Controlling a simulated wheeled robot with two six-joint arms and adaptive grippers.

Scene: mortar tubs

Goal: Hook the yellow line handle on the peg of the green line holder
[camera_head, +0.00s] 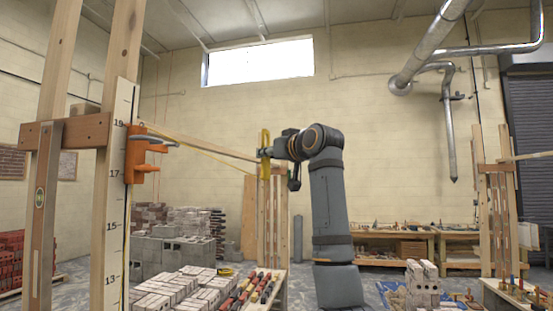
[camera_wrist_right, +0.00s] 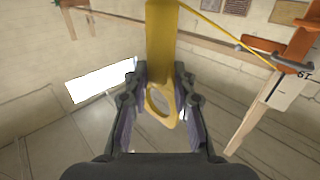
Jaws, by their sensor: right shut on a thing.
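The yellow line handle (camera_head: 265,143) is upright in the fingers of my right gripper (camera_head: 267,153). In the right wrist view the handle (camera_wrist_right: 162,45) is a flat yellow bar with an oval hole at its lower end, between the two fingers (camera_wrist_right: 160,108). A thin yellow line (camera_head: 205,150) runs taut from the handle to an orange holder (camera_head: 143,155) with a grey curved piece, on the marked post at left. That holder also shows at the right of the wrist view (camera_wrist_right: 298,50). My left gripper is out of view.
The left wooden post (camera_head: 117,200) carries a number scale. A second wooden frame (camera_head: 270,215) stands behind the gripper. Brick stacks (camera_head: 180,290) lie below, and workbenches (camera_head: 390,235) stand along the back wall.

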